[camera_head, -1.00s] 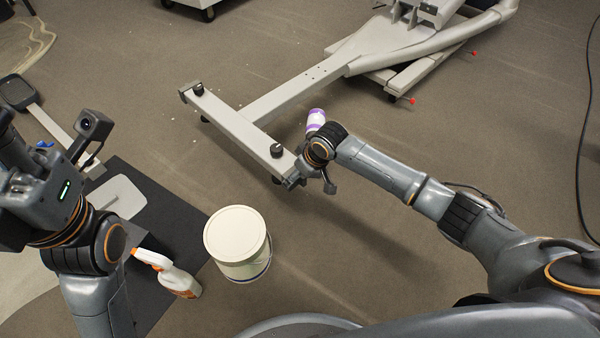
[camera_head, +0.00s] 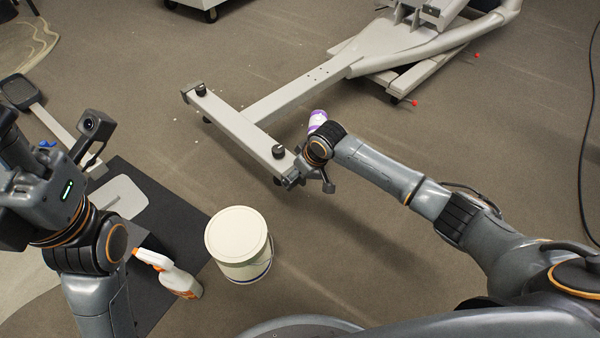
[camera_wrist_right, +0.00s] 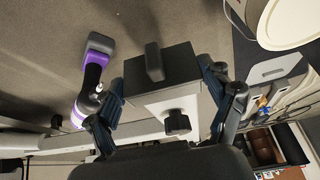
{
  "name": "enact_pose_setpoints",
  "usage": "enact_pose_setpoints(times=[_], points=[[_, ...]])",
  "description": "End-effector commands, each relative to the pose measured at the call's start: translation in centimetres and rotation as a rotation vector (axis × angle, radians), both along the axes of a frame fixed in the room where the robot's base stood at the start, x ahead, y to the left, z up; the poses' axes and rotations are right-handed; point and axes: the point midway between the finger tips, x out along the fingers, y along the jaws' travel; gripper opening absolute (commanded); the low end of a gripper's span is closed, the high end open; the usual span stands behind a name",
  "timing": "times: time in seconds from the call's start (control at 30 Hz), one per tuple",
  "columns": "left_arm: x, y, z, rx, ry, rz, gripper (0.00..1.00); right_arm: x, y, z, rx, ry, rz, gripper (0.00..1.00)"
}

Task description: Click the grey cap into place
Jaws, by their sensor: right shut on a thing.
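The grey cap (camera_wrist_right: 160,70) is a dark, blocky piece at the near end of the light grey crossbar (camera_head: 235,125) of the elliptical's frame. In the right wrist view it sits against the bar end, between my two fingers. I cannot tell if any gap is left between cap and bar. My right gripper (camera_wrist_right: 165,98) is shut on the cap, one finger on each side. In the head view my right gripper (camera_head: 297,178) is mostly hidden behind its wrist. My left gripper (camera_head: 22,160) is raised at the left edge, away from the bar; its fingers are unclear.
A dark mat (camera_head: 160,215) lies at left. A black cable (camera_head: 583,150) runs at right. Floor right of the bucket is clear.

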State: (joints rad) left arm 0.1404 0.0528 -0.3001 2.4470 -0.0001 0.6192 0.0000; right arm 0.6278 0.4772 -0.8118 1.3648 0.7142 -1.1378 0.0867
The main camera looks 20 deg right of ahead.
Motion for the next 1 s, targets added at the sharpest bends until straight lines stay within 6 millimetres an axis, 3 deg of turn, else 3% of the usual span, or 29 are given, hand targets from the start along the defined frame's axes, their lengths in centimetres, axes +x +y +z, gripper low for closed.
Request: enact_pose_setpoints(times=[0.17,0.2,0.3,0.73,0.87,1.0], points=[[0.0,0.0,0.0,0.000,0.000,0.000,0.40,0.2,0.1,0.1,0.002,-0.005,0.001,0.51],[0.0,0.0,0.0,0.000,0.000,0.000,0.40,0.2,0.1,0.1,0.002,-0.005,0.001,0.83],[0.0,0.0,0.0,0.000,0.000,0.000,0.40,0.2,0.1,0.1,0.002,-0.005,0.001,1.00],[0.0,0.0,0.0,0.003,-0.002,0.001,0.40,0.0,0.0,0.4,0.002,-0.004,0.001,1.00],[0.0,0.0,0.0,0.002,-0.002,0.001,0.40,-0.5,-0.3,1.8,0.002,-0.005,0.000,1.00],[0.0,0.0,0.0,0.001,-0.001,0.000,0.40,-1.6,-0.9,4.5,0.003,-0.007,0.002,1.00]])
